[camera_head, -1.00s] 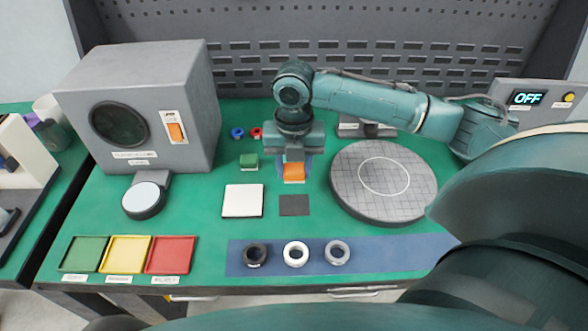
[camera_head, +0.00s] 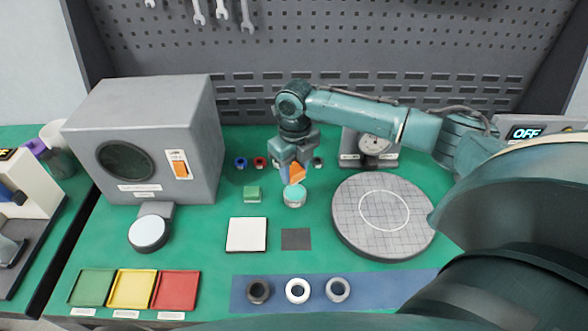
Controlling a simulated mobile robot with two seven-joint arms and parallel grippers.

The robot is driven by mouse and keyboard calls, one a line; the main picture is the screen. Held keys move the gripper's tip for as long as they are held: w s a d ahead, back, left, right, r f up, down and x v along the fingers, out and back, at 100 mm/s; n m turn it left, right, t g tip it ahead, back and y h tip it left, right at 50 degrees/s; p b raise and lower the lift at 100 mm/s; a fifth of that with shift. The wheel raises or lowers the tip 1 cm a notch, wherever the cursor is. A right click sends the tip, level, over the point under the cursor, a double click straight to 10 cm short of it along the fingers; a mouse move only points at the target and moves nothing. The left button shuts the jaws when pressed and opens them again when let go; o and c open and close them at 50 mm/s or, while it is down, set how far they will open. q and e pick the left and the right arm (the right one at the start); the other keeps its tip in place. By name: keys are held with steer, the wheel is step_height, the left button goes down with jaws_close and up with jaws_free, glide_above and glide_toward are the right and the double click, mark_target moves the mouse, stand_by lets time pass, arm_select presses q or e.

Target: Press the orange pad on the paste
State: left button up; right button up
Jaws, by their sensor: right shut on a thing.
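My right gripper (camera_head: 293,168) is shut on the orange pad (camera_head: 297,174), which is partly hidden between the fingers and looks tilted. Just below it stands a small round white pot with teal paste (camera_head: 294,194) at its top. The pad is right over the back part of the pot; I cannot tell whether it touches the paste. A green block (camera_head: 252,193) stands to the left of the pot. My left gripper is out of view.
A white tile (camera_head: 247,235) and a dark square (camera_head: 296,239) lie in front. A round grid plate (camera_head: 383,240) is at right, with a dial gauge (camera_head: 375,146) behind. A grey machine (camera_head: 150,140) stands left. Rings lie on a blue strip (camera_head: 390,290); coloured trays (camera_head: 178,291) are front left.

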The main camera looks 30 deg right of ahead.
steer(key=shift+w+d+r+n, duration=0.1)
steer(key=shift+w+d+n, duration=0.15)
steer(key=shift+w+n, duration=0.15)
steer(key=shift+w+d+f+n, duration=0.15)
steer(key=shift+d+f+n, duration=0.05)
steer(key=shift+f+n, duration=0.1)
steer(key=shift+f, duration=0.75)
step_height(320, 180, down, 3)
steer(key=shift+f+b, duration=0.1)
steer(key=shift+b, duration=0.8)
steer(key=shift+f+b, duration=0.5)
steer(key=shift+b, duration=0.1)
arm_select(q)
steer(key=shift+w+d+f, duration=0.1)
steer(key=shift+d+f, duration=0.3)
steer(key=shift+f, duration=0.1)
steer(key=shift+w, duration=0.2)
arm_select(e)
steer(key=shift+f, duration=0.15)
